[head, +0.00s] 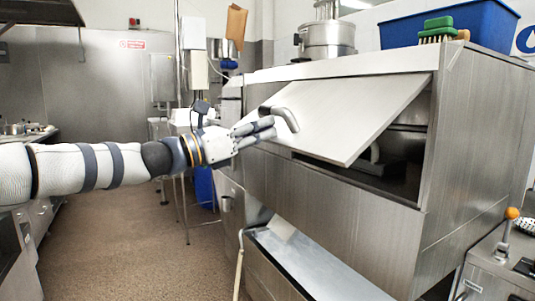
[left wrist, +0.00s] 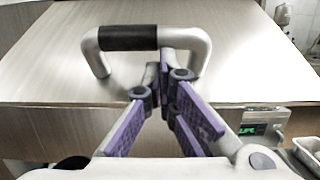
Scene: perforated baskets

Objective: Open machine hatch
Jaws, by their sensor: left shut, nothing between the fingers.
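The machine hatch (head: 345,108) is a pale metal panel on the front of the large steel machine (head: 340,215). It is tilted outward, with a dark gap along its right side. Its curved handle (head: 285,117) sticks out near the left edge. In the left wrist view the handle (left wrist: 128,38) is a pale bar with a dark grip, just beyond the fingertips. My left gripper (head: 270,130) is shut and empty, with its fingers at the handle; I cannot tell whether they touch it. In the left wrist view the closed purple-padded fingers (left wrist: 165,75) overlap the handle's lower side. My right gripper is not in view.
A blue bin (head: 450,25), a green brush (head: 437,30) and a metal pot (head: 327,40) stand on the machine. An open tray (head: 310,262) juts out below. An orange-knobbed lever (head: 510,215) is at right. The aisle floor (head: 130,240) is clear.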

